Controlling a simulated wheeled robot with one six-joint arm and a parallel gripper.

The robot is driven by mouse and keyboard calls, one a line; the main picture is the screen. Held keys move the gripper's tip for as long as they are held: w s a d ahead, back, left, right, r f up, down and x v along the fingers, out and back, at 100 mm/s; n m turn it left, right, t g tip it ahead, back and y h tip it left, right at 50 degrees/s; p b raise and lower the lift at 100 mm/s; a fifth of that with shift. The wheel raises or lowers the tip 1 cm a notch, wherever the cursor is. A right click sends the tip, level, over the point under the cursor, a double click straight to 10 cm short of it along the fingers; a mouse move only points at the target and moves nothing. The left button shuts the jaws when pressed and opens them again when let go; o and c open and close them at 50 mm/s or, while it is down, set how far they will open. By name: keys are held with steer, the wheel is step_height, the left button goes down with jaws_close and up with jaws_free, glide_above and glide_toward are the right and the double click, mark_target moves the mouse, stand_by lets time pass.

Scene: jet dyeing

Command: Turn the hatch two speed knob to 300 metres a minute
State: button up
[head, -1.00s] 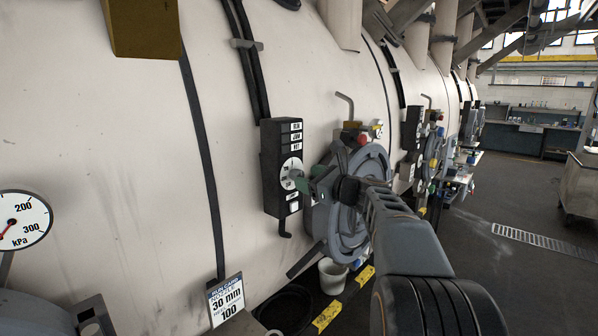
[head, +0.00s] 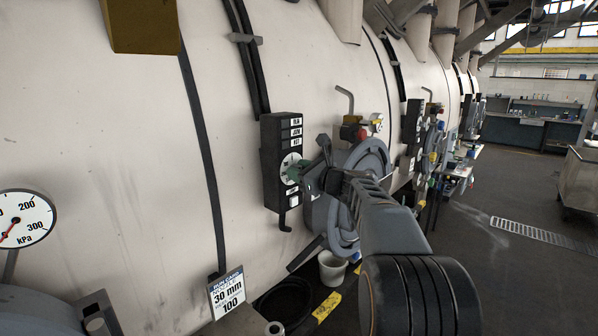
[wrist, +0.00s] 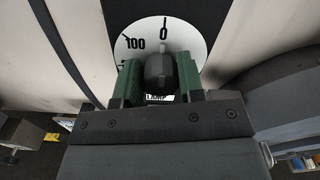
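The hatch two speed knob (wrist: 158,70) is a dark knob on a white dial (wrist: 192,38). In the wrist view the dial shows 0 at the top and 100 to its upper left. The lower dial is hidden by my gripper.
A round grey hatch (head: 372,158) stands right of the box, close behind my arm. A white bucket (head: 332,270) is on the floor below. Open floor lies to the right.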

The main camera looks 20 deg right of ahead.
steer(key=c, duration=0.4)
steer(key=shift+c, duration=0.2)
